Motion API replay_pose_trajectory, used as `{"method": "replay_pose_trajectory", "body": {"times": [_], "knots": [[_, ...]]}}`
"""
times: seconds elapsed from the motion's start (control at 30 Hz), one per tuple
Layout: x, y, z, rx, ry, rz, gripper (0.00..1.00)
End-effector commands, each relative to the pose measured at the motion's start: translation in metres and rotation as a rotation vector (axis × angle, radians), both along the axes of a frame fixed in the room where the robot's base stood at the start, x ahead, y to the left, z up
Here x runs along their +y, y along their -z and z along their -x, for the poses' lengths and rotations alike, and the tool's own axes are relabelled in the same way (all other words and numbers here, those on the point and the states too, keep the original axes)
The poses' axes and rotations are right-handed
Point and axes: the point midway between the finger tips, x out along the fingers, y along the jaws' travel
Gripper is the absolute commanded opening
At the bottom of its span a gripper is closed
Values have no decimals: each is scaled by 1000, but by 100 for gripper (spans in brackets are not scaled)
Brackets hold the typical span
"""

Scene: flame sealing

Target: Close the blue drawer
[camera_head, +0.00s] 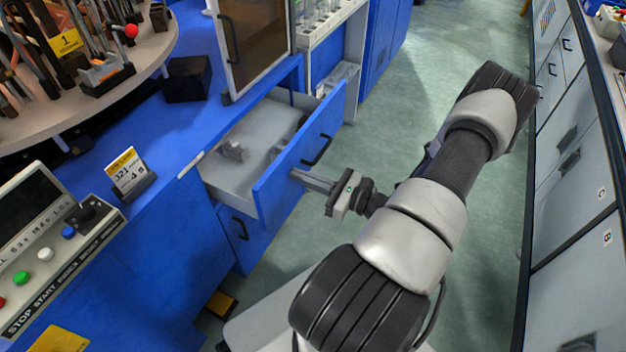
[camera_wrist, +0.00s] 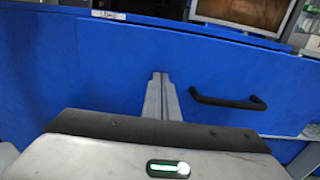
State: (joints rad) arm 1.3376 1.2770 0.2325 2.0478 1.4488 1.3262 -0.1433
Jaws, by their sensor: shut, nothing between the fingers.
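The blue drawer (camera_head: 300,157) is pulled out from the blue workbench in the head view, its white inside showing with small grey parts in it. A black bar handle (camera_head: 317,150) is on its front; it also shows in the wrist view (camera_wrist: 228,102), right of my fingers. My gripper (camera_head: 293,174) is shut and empty, its fingertips at the drawer front, left of and below the handle. In the wrist view my gripper's fingers (camera_wrist: 160,76) point at the blue front (camera_wrist: 110,75). I cannot tell whether they touch it.
A second blue drawer front (camera_head: 240,229) with a black handle lies below. A control panel (camera_head: 50,245) with buttons and a round rack table (camera_head: 90,60) are at left. Grey cabinets (camera_head: 580,190) line the right side. Green floor (camera_head: 420,120) is clear between.

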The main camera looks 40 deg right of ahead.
Motion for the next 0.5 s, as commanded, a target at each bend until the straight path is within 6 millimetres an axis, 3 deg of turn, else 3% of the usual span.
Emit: {"method": "replay_pose_trajectory", "body": {"times": [0.5], "knots": [[59,-1,-115,-1,-5,-2,0]]}}
